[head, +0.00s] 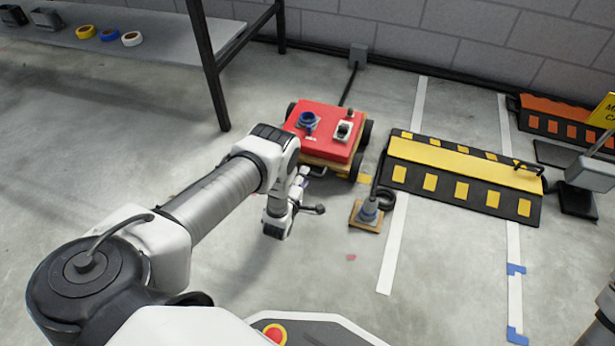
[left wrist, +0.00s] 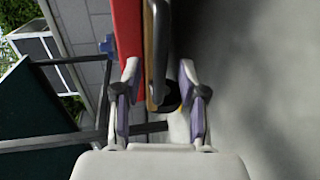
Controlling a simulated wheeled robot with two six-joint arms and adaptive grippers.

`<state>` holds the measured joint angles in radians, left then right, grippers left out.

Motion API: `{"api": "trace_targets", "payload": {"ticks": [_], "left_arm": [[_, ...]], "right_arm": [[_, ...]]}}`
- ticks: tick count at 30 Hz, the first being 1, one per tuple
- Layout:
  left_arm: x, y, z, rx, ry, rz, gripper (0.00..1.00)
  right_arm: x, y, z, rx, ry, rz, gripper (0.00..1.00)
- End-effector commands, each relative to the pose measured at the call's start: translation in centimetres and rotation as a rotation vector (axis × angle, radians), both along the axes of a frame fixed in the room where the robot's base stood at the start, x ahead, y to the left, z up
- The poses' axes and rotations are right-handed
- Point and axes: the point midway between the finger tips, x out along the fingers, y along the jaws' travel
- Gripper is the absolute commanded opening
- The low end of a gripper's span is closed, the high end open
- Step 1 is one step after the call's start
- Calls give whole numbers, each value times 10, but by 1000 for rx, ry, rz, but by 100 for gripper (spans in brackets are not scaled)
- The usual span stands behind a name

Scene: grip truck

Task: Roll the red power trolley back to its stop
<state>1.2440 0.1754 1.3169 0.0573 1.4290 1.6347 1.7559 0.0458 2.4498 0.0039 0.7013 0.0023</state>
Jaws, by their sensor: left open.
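The red power trolley (head: 325,124) stands on the grey floor near the back wall, with dark wheels, a blue socket and a white switch box on top. Its dark handle (left wrist: 157,50) is on the near side. My left gripper (head: 304,180) is at that near side, partly hidden by its own wrist. In the left wrist view, its open fingers (left wrist: 160,92) lie to either side of the handle's line, with a gap; contact is not visible. I cannot make out a distinct stop. My right gripper is not in view.
A yellow-black cable ramp (head: 440,157) lies right of the trolley. A cable (head: 349,84) runs from the wall box towards the trolley. A bench (head: 150,40) stands at back left. The near floor is mostly clear.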

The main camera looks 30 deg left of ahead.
Motion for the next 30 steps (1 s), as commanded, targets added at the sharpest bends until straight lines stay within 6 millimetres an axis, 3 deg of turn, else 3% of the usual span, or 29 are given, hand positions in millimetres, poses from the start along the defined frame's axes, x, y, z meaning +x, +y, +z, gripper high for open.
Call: {"api": "trace_targets", "payload": {"ticks": [1,6,13,14,17,30], "left_arm": [[10,3,-8,1,-2,1,41],[29,7,-9,1,0,1,41],[31,8,-7,1,1,0,41],[31,8,-7,1,1,0,38],[31,8,-7,1,1,0,2],[27,6,-5,0,1,0,0]], "right_arm": [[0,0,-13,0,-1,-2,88],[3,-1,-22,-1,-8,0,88],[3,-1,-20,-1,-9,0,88],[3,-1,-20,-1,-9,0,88],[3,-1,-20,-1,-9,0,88],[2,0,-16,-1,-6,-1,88]]}}
